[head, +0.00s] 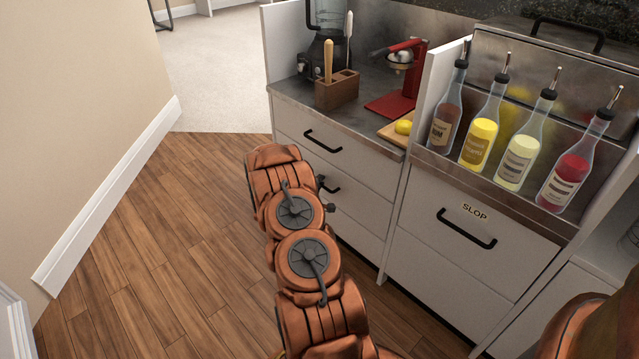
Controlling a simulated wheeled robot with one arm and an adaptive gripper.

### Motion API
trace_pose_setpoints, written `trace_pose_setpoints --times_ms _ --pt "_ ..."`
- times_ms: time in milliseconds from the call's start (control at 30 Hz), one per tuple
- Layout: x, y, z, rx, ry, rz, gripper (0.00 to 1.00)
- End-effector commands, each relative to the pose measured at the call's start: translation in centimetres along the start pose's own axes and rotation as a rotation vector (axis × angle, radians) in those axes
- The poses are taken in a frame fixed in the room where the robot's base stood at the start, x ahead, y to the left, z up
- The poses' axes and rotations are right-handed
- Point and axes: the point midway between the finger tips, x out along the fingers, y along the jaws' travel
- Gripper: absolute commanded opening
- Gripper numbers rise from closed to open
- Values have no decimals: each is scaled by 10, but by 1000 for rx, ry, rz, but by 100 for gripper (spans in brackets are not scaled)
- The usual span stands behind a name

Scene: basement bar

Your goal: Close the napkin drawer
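No label for a napkin drawer can be read. The left cabinet has a top drawer (365,164) with a black bar handle (322,141). Below it is a second drawer (375,203), its handle partly covered by my arm. Both fronts look about flush with the cabinet, though my arm covers their left part. The right cabinet has a front labelled SLOP (430,225) with a black handle (466,229), and it looks shut. My orange arm reaches up the middle, in front of the left cabinet. My gripper cannot be made out; the arm seems to hide it.
On the left counter stand a blender (328,40), a brown wooden holder (337,90), a red press (392,95) and a yellow fruit (403,127). Several bottles stand in the rack (440,164) at right. The wood floor (165,220) at left is clear up to the beige wall (75,110).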

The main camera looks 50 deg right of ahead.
Motion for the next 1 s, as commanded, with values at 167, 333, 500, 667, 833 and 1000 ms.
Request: trace_pose_setpoints --times_ms 167,333,500,667,833,1000 --pt "0 0 2 1 -5 -1 23" --pt "-2 -1 2 0 -4 -2 23" --pt "-18 -2 0 -3 -1 -3 23" --pt "-44 -2 -1 -3 1 -5 23" --pt "-74 0 -1 -1 1 -2 23" --pt "-100 -2 0 -2 0 -5 23"
